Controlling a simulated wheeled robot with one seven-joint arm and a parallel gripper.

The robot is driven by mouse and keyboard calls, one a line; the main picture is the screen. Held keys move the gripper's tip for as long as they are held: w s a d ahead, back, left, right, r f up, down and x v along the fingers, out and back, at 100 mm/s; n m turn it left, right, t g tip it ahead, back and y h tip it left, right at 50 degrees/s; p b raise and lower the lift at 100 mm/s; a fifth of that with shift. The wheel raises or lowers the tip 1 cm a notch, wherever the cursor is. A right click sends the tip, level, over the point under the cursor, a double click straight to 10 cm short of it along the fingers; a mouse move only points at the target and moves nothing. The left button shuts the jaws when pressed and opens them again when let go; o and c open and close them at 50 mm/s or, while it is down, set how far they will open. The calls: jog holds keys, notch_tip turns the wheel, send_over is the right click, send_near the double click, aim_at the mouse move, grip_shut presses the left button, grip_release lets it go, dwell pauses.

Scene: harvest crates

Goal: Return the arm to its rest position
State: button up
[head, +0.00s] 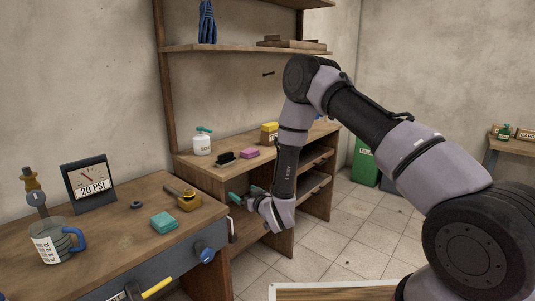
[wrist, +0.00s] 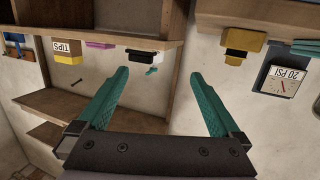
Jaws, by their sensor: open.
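My gripper (head: 237,198) has teal fingers and a dark palm. In the head view it is in front of the wooden shelf unit (head: 215,178), beside the right end of the workbench (head: 110,235). My grey and black arm is bent, with its elbow high and its forearm hanging down to the gripper. In the wrist view my gripper (wrist: 160,76) has its two fingers spread wide, with nothing held between them. The wrist picture appears upside down.
A pump bottle (head: 202,144), black brush (head: 226,158) and pink block (head: 249,153) stand on the shelf unit.

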jog(key=w+d+r+m+g+h, duration=0.1)
jog(key=w+d+r+m+h, duration=0.1)
jog(key=d+r, duration=0.7)
jog(key=w+d+r+m+h, duration=0.3)
jog(key=d+r, duration=0.3)
jog(key=r, duration=0.8)
jog(key=s+d+r+m+g+h, duration=0.1)
jog(key=s+d+r+m+g, duration=0.1)
jog(key=s+d+r, duration=0.75)
jog(key=s+d+r+m+g, duration=0.1)
jog(key=s+d+r, duration=0.1)
jog(key=s, duration=0.7)
jog(key=s+d+r+m+g, duration=0.1)
jog(key=s+d, duration=0.3)
jog(key=s, duration=0.5)
jog(key=s+d+r+m+g, duration=0.1)
jog(key=s+d+r+m, duration=0.1)
jog(key=s, duration=0.7)
jog(key=shift+d+r+h, duration=0.4)
jog(key=shift+d+r, duration=0.1)
jog(key=shift+r, duration=0.4)
jog(key=shift+w, duration=0.1)
